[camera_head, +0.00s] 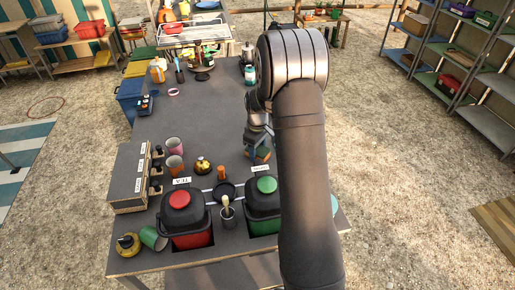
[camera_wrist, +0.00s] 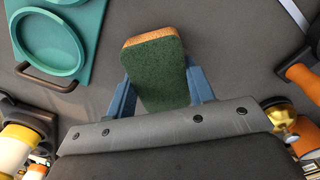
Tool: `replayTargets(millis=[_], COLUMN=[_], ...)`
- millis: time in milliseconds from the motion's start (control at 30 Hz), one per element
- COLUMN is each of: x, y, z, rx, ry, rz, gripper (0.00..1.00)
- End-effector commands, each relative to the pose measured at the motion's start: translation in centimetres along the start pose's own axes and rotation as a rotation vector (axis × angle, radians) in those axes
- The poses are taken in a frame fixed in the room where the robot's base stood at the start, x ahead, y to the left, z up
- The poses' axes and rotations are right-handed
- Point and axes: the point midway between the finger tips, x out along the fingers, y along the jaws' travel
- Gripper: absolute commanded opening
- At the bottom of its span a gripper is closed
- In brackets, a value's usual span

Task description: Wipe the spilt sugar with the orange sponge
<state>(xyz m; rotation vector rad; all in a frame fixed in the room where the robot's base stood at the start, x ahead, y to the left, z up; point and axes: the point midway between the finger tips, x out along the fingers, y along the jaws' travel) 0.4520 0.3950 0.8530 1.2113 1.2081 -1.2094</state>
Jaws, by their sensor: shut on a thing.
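The orange sponge (camera_wrist: 152,70) is in the wrist view, its dark green scouring face towards the camera and an orange edge at its far end. My gripper (camera_wrist: 160,84) has its two blue fingers on either side of the sponge and is shut on it. In the head view my gripper (camera_head: 257,153) is low over the right-middle of the grey table (camera_head: 215,120); the sponge is hard to make out there. I cannot tell whether the sponge touches the table. No spilt sugar can be made out in either view; my arm hides the table's right side.
A teal tray (camera_wrist: 92,62) lies beside the sponge.

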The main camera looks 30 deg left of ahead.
Motion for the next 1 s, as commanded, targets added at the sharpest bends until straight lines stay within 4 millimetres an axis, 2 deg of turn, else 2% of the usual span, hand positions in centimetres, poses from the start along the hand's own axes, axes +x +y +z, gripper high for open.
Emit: replayTargets(millis=[267, 333, 400, 1000], x=[0.0, -0.5, -2.3, -7.4], y=[-1.9, -1.7, -1.7, -1.7], z=[1.9, 1.8, 1.7, 1.7], rx=[0.0, 0.0, 0.0, 0.0], ry=[-0.001, 0.0, 0.002, 0.001], rz=[-0.002, 0.0, 0.002, 0.001], gripper=[0.27, 0.27, 0.27, 0.27])
